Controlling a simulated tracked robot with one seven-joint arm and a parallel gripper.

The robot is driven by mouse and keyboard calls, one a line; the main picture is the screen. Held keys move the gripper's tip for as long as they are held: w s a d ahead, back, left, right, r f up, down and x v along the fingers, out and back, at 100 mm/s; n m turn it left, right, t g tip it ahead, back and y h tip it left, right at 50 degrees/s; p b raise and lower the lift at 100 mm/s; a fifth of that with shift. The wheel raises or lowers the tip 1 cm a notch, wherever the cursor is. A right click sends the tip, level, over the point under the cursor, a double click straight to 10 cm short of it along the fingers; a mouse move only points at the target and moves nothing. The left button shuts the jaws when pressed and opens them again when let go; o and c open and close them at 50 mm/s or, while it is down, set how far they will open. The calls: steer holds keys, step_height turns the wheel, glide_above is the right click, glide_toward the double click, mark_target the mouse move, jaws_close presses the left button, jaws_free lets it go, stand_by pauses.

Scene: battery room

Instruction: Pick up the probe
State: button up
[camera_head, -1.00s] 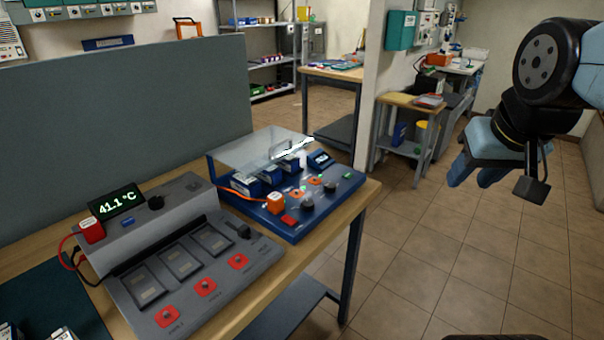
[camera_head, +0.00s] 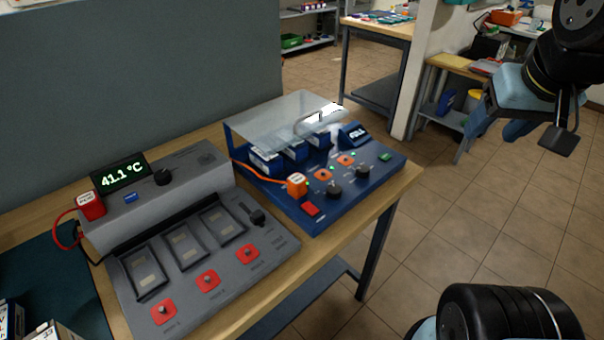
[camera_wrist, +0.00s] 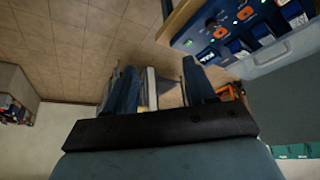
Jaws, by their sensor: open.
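A red labelled block (camera_head: 90,205) with a red and a black lead sits at the left end of a grey bench unit (camera_head: 135,220), beside its 41.1 °C display. An orange labelled block (camera_head: 297,184) with an orange cable stands on the front of the blue unit (camera_head: 357,203). I cannot tell for sure which block is the probe. My gripper (camera_head: 493,136) is open and empty, in the air over the floor to the right of the bench, apart from both blocks. The wrist view shows its two fingers spread (camera_wrist: 158,82), with floor and furniture beyond.
A raised clear cover (camera_head: 285,118) with a handle is over the back of the blue unit. A grey partition (camera_head: 130,75) stands behind the bench. A shelf stand (camera_head: 447,65) and another table (camera_head: 378,28) are farther back. The floor right of the bench is clear.

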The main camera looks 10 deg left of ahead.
steer(key=shift+o, duration=0.7)
steer(key=shift+w+a+f+n, duration=0.25)
steer(key=shift+n, duration=0.05)
steer(key=shift+o, duration=0.7)
steer(key=w+a+f+n+g+h, duration=0.3)
steer(key=w+a+f+n, duration=0.1)
steer(key=a+n, duration=0.3)
steer(key=shift+w+a+f+n+g, duration=0.3)
steer(key=shift+w+a+f+g, duration=0.05)
steer(key=shift+f+g, duration=0.1)
steer(key=n+t+h, duration=0.6)
steer(key=n+t, duration=0.3)
steer(key=n, duration=1)
glide_toward(303, 180)
steer(key=shift+s+a+g, duration=0.15)
steer(key=shift+s+a, duration=0.1)
steer(key=shift+a, duration=0.25)
steer(key=shift+s+a+g, duration=0.1)
steer(key=shift+s+a, duration=0.1)
steer(key=shift+a, duration=0.35)
steer(key=shift+w+f+n, duration=0.1)
steer(key=shift+n, duration=0.2)
steer(key=x, duration=0.8)
steer(key=shift+w, duration=0.1)
steer(key=shift+x, duration=2.65)
